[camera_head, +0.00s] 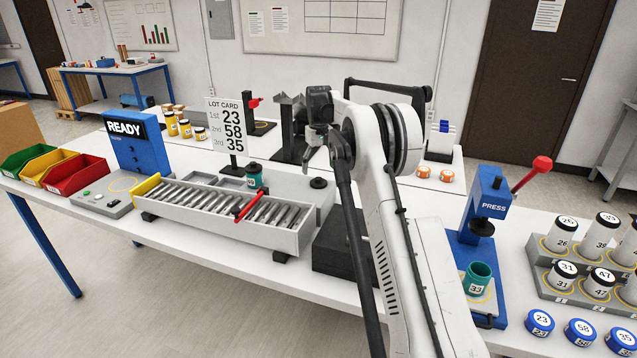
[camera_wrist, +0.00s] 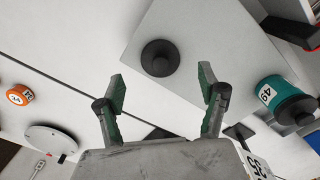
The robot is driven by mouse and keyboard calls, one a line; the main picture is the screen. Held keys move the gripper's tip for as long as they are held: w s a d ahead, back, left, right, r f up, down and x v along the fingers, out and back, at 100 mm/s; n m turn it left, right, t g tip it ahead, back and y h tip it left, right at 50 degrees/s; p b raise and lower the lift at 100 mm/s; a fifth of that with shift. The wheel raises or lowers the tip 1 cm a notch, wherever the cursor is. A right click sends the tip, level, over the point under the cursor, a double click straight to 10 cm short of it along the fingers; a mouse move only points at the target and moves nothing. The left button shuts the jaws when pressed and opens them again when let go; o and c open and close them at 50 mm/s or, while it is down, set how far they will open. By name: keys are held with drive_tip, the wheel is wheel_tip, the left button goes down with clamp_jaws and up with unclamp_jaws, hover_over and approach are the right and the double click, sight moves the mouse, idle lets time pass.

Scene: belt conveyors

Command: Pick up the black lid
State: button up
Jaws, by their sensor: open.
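The black lid (camera_head: 318,183) is a small round disc with a raised knob. It lies on a light grey plate at the right end of the roller conveyor (camera_head: 222,215). In the wrist view the lid (camera_wrist: 160,58) lies flat on the pale plate (camera_wrist: 205,40), just beyond the fingertips and near the middle between them. My gripper (camera_wrist: 162,75) is open and empty, with green-padded fingers spread apart.
A teal canister (camera_head: 254,173) with a dark top stands beside the lid; in the wrist view this canister (camera_wrist: 272,92) reads 49. A red bar (camera_head: 247,207) crosses the rollers. A lot card (camera_head: 227,125) stands behind. The blue press (camera_head: 487,215) is at right.

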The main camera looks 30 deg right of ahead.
sight(318, 178)
drive_tip(key=shift+w+f+p, duration=0.1)
drive_tip(key=shift+f+p, duration=0.4)
drive_tip(key=shift+f, duration=2.1)
drive_tip(key=shift+c, duration=0.5)
drive_tip(key=c, duration=0.8)
